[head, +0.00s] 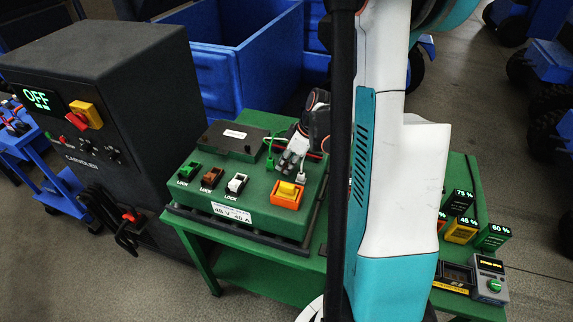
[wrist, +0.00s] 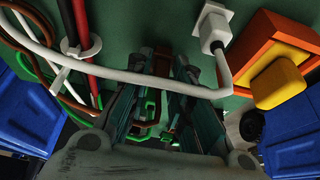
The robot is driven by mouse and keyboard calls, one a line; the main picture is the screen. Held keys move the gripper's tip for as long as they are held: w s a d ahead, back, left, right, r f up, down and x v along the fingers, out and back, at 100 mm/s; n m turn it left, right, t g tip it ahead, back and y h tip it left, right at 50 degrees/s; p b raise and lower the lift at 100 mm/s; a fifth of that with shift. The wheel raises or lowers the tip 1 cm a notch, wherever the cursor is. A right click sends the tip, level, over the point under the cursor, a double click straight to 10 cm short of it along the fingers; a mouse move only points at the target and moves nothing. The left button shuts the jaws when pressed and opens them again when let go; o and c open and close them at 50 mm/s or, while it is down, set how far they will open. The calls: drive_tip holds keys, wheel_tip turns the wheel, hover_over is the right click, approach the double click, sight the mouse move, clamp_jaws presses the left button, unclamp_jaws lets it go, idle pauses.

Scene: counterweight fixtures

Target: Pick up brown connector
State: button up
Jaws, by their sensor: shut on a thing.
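My gripper (head: 288,164) is low over the green panel in the head view, between a green connector (head: 269,160) and a white connector (head: 301,174). In the wrist view my gripper's fingers (wrist: 165,75) are closed together on a small brownish piece that I take to be the brown connector (wrist: 163,62); it is mostly hidden by the fingers. The brown cable (wrist: 25,38) loops at the left of the wrist view. The brown lock socket (head: 212,177) sits between the green socket (head: 189,170) and white socket (head: 237,183). I cannot tell whether the connector touches the panel.
A white cable (wrist: 120,82) crosses in front of the fingers. An orange box with a yellow switch (head: 288,193) stands close by. A dark box (head: 232,141) lies behind the sockets. A black cabinet (head: 110,100) reading OFF stands at the left. Percent-marked blocks (head: 461,230) are at the right.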

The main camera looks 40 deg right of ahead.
wheel_tip(320, 180, up, 20)
drive_tip(key=p, duration=0.4)
drive_tip(key=shift+p, duration=0.4)
drive_tip(key=shift+f, duration=0.1)
drive_tip(key=b, duration=0.8)
hover_over(287, 163)
wheel_tip(287, 163, down, 11)
drive_tip(key=shift+d+r, duration=0.1)
drive_tip(key=shift+w+r, duration=0.1)
drive_tip(key=w+a, duration=1.3)
drive_tip(key=a, duration=0.4)
drive_tip(key=shift+w+a, duration=0.15)
drive_tip(key=shift+w, duration=0.15)
idle(0.7)
drive_tip(key=shift+f+b, duration=2.25)
drive_tip(key=shift+f, duration=0.8)
